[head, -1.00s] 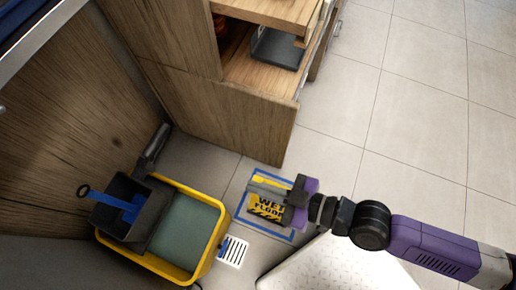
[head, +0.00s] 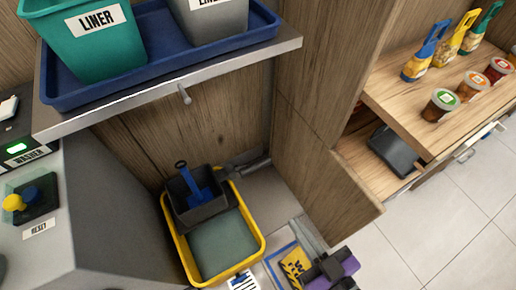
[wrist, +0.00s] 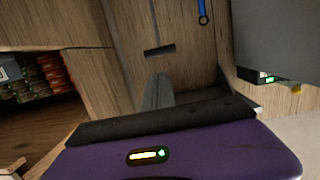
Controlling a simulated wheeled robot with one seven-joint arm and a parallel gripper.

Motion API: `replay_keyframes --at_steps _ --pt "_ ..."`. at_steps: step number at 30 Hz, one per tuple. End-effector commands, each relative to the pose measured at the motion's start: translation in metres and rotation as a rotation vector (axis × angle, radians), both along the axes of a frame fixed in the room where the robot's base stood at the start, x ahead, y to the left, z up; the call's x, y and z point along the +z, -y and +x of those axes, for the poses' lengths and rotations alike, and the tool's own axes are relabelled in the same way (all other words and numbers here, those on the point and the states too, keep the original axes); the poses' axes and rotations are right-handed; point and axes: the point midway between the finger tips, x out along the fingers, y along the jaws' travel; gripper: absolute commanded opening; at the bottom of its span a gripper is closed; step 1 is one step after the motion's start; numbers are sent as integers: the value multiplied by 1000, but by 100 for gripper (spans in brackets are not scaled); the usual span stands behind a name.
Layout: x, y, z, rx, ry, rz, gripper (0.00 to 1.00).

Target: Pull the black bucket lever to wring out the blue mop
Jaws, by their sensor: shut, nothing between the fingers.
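The yellow bucket (head: 177,243) stands on the floor against the wooden panel, with grey-green water in it. Its black wringer box (head: 200,212) sits at the back left. The blue mop (head: 199,188) stands in the box, with a black ring at its end; this blue end also shows in the wrist view (wrist: 202,8). A dark bar (head: 253,165), perhaps the lever, sticks out beyond the bucket's back right corner. My gripper (head: 306,228) is shut and empty, low right of the bucket and apart from it. Its fingers also show in the wrist view (wrist: 158,82).
A yellow-and-black floor sign (head: 295,263) in a blue outline lies beside my gripper. A shelf with a blue tray (head: 165,68) and bins overhangs the bucket. A wooden cabinet (head: 325,180) stands at right.

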Motion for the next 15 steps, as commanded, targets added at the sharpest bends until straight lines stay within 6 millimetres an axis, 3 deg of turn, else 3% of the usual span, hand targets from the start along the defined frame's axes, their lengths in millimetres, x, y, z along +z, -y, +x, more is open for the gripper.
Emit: replay_keyframes --at_steps 1,3,15 --pt "28 -8 11 1 14 6 0" --pt "45 -18 23 7 23 4 0" --pt "130 -78 96 56 -27 -64 0"
